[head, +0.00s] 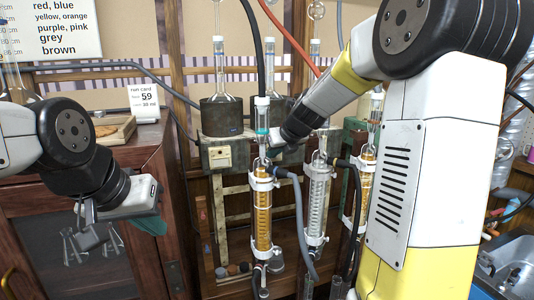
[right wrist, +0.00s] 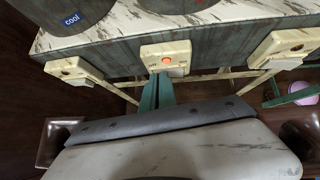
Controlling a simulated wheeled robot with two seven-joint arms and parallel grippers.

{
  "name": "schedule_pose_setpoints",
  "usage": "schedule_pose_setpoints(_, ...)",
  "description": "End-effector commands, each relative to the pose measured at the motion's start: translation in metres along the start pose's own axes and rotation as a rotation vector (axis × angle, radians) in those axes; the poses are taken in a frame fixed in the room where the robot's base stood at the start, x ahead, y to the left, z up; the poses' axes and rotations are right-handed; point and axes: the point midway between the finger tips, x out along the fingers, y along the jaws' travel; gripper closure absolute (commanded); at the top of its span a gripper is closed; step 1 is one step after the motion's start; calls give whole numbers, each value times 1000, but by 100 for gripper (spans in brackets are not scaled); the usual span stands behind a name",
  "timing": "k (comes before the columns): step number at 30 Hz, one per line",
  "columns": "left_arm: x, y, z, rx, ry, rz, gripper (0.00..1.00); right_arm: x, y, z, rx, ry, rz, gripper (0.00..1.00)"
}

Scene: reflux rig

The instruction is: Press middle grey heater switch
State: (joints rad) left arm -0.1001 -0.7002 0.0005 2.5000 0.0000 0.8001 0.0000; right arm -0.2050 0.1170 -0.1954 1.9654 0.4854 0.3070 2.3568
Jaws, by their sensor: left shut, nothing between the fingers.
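The middle heater switch (right wrist: 166,57) is a cream box with a small lit orange-red button, on the front edge of the rig's shelf in the right wrist view. My right gripper (right wrist: 157,88) has its teal fingers together, tips just below that button; I cannot tell whether they touch it. In the head view my right arm reaches in from the right, and its gripper is mostly hidden behind the glassware. My left gripper (head: 150,226) is shut and empty, low at the left by the wooden cabinet.
Cream switch boxes sit left (right wrist: 75,70) and right (right wrist: 283,48) of the middle one. A heater marked "cool" (right wrist: 72,18) stands above. Amber (head: 263,220) and clear (head: 317,205) condensers with hoses stand close by my right arm. A sink (head: 510,270) is at lower right.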

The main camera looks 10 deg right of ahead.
Motion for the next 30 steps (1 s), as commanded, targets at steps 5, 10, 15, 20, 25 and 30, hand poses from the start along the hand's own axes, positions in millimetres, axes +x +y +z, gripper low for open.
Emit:
schedule_pose_setpoints(5, 0, 0, 0, -1, 0, 0, 100, 3, 5, 4, -8, -7, 4, 100)
schedule_pose_setpoints(10, 0, 0, 0, 0, 0, 0, 100, 3, 6, 5, -9, -8, 5, 100)
schedule_pose_setpoints(15, 0, 0, 0, -1, 0, 0, 100, 2, 1, 5, -9, -9, 4, 100)
schedule_pose_setpoints(20, 0, 0, 0, -1, 0, 0, 100, 0, -7, 3, -8, -9, 3, 100)
schedule_pose_setpoints(25, 0, 0, 0, -1, 0, 0, 100, -1, -12, 2, -6, -9, 1, 100)
schedule_pose_setpoints(30, 0, 0, 0, 0, 0, 0, 100, -2, -14, 1, -4, -8, -3, 100)
